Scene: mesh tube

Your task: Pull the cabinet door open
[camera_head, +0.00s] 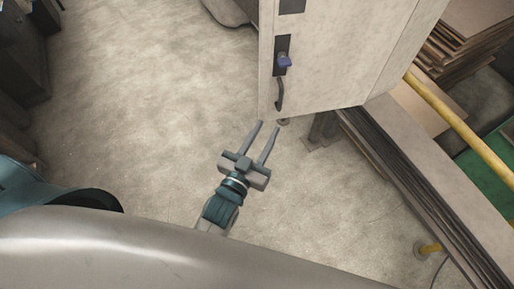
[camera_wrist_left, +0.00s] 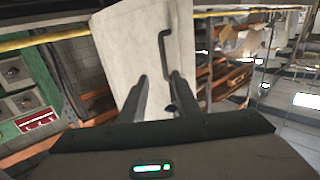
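The cabinet (camera_head: 335,65) is pale and stands at the upper right of the head view. Its narrow face carries a dark handle (camera_head: 280,93) below a blue knob (camera_head: 284,61) on a dark plate. My left gripper (camera_head: 266,130) is open and empty, its fingers pointing toward the cabinet's lower edge, apart from the handle in the picture. In the left wrist view the dark bent handle (camera_wrist_left: 163,50) shows on the pale panel (camera_wrist_left: 140,25), beyond and between the two open fingers (camera_wrist_left: 158,80). The blue knob is partly hidden behind the right finger there. My right gripper is not in view.
A yellow rail (camera_head: 462,125) and stacked flat boards (camera_head: 425,180) lie to the right of the cabinet. Dark equipment (camera_head: 22,60) stands at the far left. The concrete floor (camera_head: 140,110) between is clear.

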